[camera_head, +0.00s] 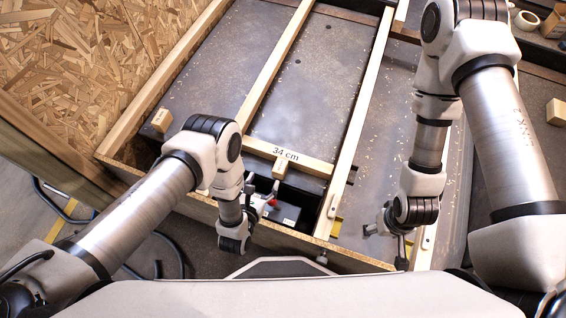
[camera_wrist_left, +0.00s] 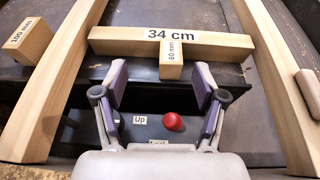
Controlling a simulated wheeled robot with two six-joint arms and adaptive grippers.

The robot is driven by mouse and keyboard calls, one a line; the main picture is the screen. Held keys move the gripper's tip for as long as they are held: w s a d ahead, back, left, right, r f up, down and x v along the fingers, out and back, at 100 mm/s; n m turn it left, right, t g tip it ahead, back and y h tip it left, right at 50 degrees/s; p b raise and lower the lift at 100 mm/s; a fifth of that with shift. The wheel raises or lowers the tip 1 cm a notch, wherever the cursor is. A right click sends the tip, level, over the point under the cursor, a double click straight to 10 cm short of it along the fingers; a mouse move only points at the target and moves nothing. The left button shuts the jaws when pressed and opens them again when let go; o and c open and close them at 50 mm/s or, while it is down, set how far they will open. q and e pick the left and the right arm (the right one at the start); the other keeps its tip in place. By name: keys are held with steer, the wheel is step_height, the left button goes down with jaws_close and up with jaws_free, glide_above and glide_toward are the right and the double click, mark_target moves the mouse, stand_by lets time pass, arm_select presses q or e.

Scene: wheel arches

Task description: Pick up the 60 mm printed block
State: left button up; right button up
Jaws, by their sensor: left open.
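The 60 mm printed block (camera_wrist_left: 172,69) is a small pale wooden piece. It sits against the near side of the 34 cm wooden bar (camera_wrist_left: 120,39). In the head view the block (camera_head: 280,168) juts from the bar (camera_head: 312,164) toward me. My left gripper (camera_wrist_left: 160,82) is open, with its two pads apart on either side of the line to the block and nothing between them. In the head view this gripper (camera_head: 264,196) is just on the near side of the block. My right gripper (camera_head: 386,238) hangs at the right near the front edge; its jaw opening is unclear.
A 100 mm block (camera_wrist_left: 30,42) lies left of the frame; it also shows in the head view (camera_head: 162,120). Wooden rails (camera_wrist_left: 285,80) flank the bar. A control box with a red button (camera_wrist_left: 173,121) lies beneath my left gripper. Another block (camera_head: 556,112) is at the far right.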

mark_target(277, 174)
arm_select(q)
steer(key=shift+g, duration=0.3)
steer(key=f, duration=0.1)
steer(key=w+d+f+b, duration=0.1)
steer(key=f, duration=0.1)
steer(key=d+f, duration=0.1)
steer(key=shift+w+d+f+b, duration=0.25)
steer(key=shift+w+f+b, duration=0.1)
steer(key=shift+f, duration=0.05)
steer(key=b+x, duration=0.1)
steer(key=x, duration=0.5)
steer(key=shift+f, duration=0.15)
steer(key=shift+s, duration=0.1)
steer(key=c, duration=1.2)
